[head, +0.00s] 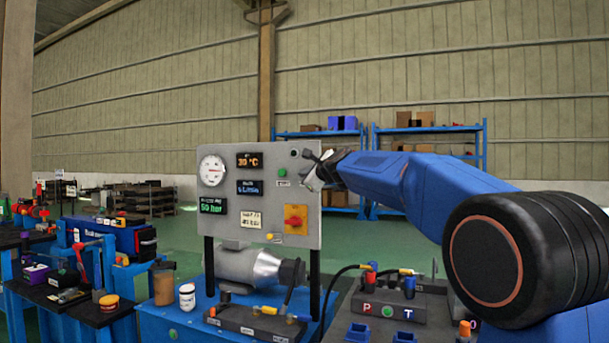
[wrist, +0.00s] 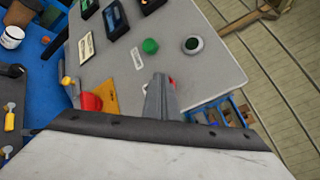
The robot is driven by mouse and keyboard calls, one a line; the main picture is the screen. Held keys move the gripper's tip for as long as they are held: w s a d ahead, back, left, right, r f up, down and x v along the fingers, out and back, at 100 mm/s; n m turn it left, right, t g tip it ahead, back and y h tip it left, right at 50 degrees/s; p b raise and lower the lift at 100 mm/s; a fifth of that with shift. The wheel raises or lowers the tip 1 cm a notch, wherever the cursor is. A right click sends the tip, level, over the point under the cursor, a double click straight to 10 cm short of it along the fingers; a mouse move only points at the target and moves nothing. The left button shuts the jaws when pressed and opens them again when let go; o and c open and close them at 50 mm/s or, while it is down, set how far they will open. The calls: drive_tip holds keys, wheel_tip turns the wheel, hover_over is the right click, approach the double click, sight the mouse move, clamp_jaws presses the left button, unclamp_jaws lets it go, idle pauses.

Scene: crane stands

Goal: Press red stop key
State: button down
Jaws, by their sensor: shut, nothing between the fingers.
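The grey control panel (head: 265,190) stands upright. In the wrist view a small red key (wrist: 172,82) shows at the right side of my fingertips, mostly hidden by them. In the head view my gripper covers that spot. My gripper (head: 309,179) is shut and empty at the panel's right part. Its closed fingers (wrist: 158,77) point at the panel face, right over or beside the red key; I cannot tell whether they touch it. A green button (wrist: 150,46) and a dark round button with a pale ring (wrist: 192,45) sit close by.
A red rotary switch (head: 295,217) on a yellow plate sits lower on the panel. A gauge (head: 211,170) and several displays fill its left. A motor (head: 245,265) stands below. A bench with hose fittings (head: 390,300) lies to the right.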

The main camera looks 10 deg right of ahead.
idle(0.4)
drive_tip(key=shift+s+a, duration=0.5)
drive_tip(key=shift+s, duration=0.25)
drive_tip(key=s+a, duration=0.1)
drive_tip(key=s, duration=0.1)
drive_tip(key=s+a, duration=0.2)
idle(0.4)
idle(0.6)
drive_tip(key=s+d+f+n+g+h, duration=0.1)
drive_tip(key=s+f+n+g, duration=0.3)
drive_tip(key=s+f+n, duration=0.4)
drive_tip(key=s+d+f+n+g+h, duration=0.1)
drive_tip(key=s+d+f+n+g, duration=0.2)
drive_tip(key=s+f, duration=2)
drive_tip(key=s+d+f+n+g+h, duration=0.1)
drive_tip(key=s+d+f+n+g, duration=0.2)
drive_tip(key=s+f+n, duration=1)
drive_tip(key=s+f+g, duration=0.2)
drive_tip(key=s, duration=0.8)
drive_tip(key=shift+s+f, duration=0.15)
drive_tip(key=shift+f, duration=0.1)
